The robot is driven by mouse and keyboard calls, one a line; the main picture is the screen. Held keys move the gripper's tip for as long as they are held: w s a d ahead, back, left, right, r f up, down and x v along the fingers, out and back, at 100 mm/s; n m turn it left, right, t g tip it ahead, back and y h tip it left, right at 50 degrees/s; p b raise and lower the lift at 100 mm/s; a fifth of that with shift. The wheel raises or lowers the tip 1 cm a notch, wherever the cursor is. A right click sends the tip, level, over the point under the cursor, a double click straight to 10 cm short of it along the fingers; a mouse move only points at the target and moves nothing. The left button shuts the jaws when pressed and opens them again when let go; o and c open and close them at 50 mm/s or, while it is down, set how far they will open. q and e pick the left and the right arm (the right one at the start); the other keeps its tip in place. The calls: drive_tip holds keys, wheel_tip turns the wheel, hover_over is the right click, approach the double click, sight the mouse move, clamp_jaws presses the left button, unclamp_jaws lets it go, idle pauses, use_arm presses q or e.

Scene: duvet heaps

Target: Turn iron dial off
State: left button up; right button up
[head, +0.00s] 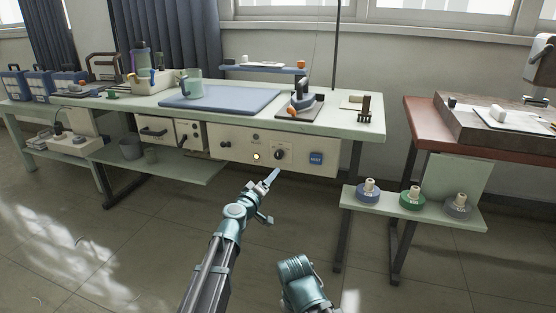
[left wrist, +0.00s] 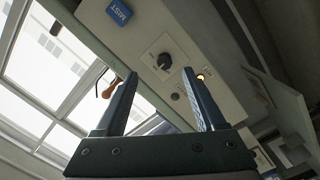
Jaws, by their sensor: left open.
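The iron dial (head: 279,154) is a dark round knob on the cream front panel (head: 225,134) under the bench. A lit yellow lamp (head: 256,156) is left of it and a blue MIST button (head: 315,158) right of it. My left gripper (head: 270,184) is below the dial in the head view, apart from it. In the left wrist view the dial (left wrist: 163,61) shows between the open, empty fingers (left wrist: 159,75), beyond their tips. The iron (head: 300,98) stands on the bench above the panel. My right arm shows at the bottom, but its gripper is not seen.
A blue pad (head: 220,98) lies on the green bench top, with a mug (head: 191,82) on it. A lower shelf (head: 470,217) at right holds three spools. A red-brown table (head: 422,118) stands further right. The floor before the panel is clear.

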sight(278, 156)
use_arm(q)
drive_tip(key=shift+w+a+r+n+t+y, duration=0.2)
drive_tip(key=shift+w+a+n+t+y, duration=0.1)
drive_tip(key=shift+w+n, duration=0.15)
drive_tip(key=shift+w+a+r+n+t+y, duration=0.2)
drive_tip(key=shift+w+a+n+y, duration=0.1)
drive_tip(key=shift+w+n, duration=0.1)
drive_tip(key=x, duration=1.3)
drive_tip(key=shift+w+d, duration=0.15)
drive_tip(key=shift+w, duration=0.2)
clamp_jaws()
